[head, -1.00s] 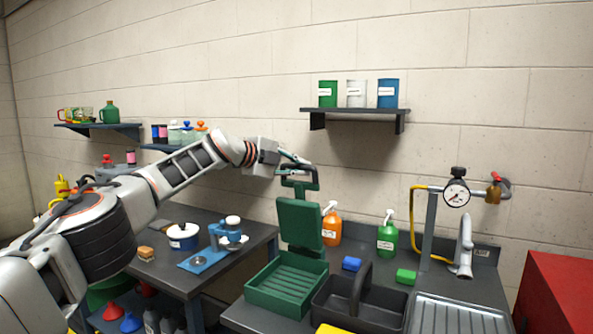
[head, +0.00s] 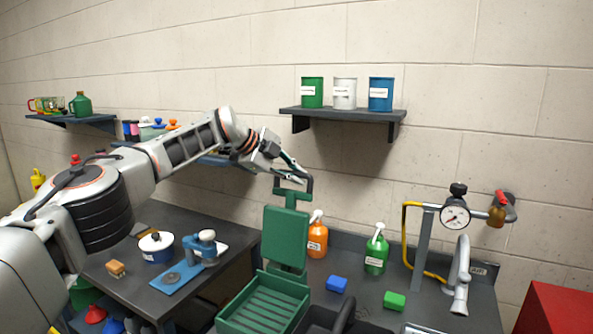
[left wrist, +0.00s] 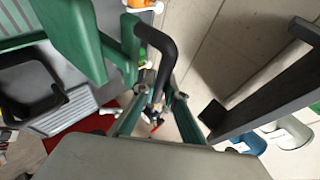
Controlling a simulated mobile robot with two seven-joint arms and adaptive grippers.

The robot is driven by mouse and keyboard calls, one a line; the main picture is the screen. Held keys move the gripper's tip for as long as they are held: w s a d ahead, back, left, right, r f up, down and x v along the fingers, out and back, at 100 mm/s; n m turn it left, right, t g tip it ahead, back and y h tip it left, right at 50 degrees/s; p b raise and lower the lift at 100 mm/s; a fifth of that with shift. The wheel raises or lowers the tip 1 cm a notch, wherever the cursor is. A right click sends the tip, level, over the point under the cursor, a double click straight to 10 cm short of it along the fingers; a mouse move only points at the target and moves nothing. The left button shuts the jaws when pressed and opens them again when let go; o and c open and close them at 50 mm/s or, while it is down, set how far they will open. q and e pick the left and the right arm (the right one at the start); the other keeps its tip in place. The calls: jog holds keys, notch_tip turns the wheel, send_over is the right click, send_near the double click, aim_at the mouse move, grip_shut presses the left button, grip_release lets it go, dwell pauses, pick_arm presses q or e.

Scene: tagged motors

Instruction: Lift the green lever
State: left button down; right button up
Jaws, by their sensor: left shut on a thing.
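The green lever (head: 285,236) is an upright green panel with a black looped handle (head: 309,184) on top. It stands over a slatted green tray (head: 232,308). My left gripper (head: 294,176) comes in from the upper left and is shut on the black handle. In the left wrist view, the black handle (left wrist: 165,42) curves down between my two fingers (left wrist: 157,112), and the green panel (left wrist: 75,35) is at upper left. The exact contact is partly hidden. My right gripper is not in view.
Orange (head: 317,238) and green (head: 375,253) spray bottles stand right of the lever. Blue (head: 337,284) and green (head: 394,300) blocks lie in front. A wall shelf (head: 345,112) with cans hangs above right. A gauge stand (head: 424,245) is further right.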

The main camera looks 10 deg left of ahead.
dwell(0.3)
pick_arm(q)
jog(key=c, duration=2)
grip_release()
jog(key=shift+c, duration=0.2)
jog(key=shift+v, duration=0.85)
jog(key=v, duration=1)
jog(key=shift+s, duration=0.2)
